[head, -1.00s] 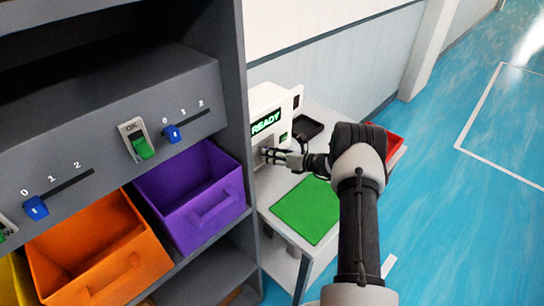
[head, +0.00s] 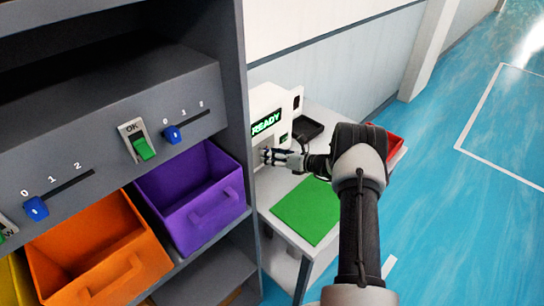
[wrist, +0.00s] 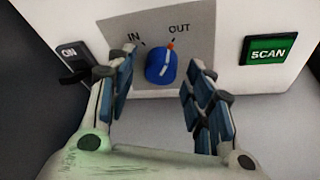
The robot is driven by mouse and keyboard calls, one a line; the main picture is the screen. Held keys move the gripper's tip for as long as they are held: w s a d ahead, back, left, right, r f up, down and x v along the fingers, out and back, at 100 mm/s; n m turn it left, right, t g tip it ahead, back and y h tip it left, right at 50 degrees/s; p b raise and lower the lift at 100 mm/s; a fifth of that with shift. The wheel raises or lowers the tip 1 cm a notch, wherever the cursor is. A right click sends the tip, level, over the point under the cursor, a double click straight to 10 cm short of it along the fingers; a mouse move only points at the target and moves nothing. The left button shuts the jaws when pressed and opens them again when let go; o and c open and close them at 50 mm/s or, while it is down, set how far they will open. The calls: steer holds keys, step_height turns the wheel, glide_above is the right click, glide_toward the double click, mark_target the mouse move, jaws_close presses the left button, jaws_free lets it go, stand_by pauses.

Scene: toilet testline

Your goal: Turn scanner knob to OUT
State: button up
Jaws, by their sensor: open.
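The scanner (head: 268,104) is a white box with a green READY display (head: 265,124). In the wrist view its blue knob (wrist: 160,67) sits on a grey plate (wrist: 190,25) marked IN and OUT. The knob's white line and orange tip point up and slightly right, towards the OUT mark. My gripper (wrist: 158,90) is open, with one finger left and one right of the knob. Gaps show on both sides, so the fingers appear apart from it. In the head view my gripper (head: 267,156) is at the scanner's front and hides the knob.
A black ON switch (wrist: 74,62) is left of the knob, and a green SCAN button (wrist: 270,50) is right. A green mat (head: 308,210) lies on the table beneath my arm. A red tray (head: 390,142) is beyond it. A shelf with purple (head: 195,195) and orange bins stands left.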

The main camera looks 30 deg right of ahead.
steer(key=v, duration=1.1)
steer(key=shift+s+d+r, duration=0.2)
steer(key=shift+s, duration=0.15)
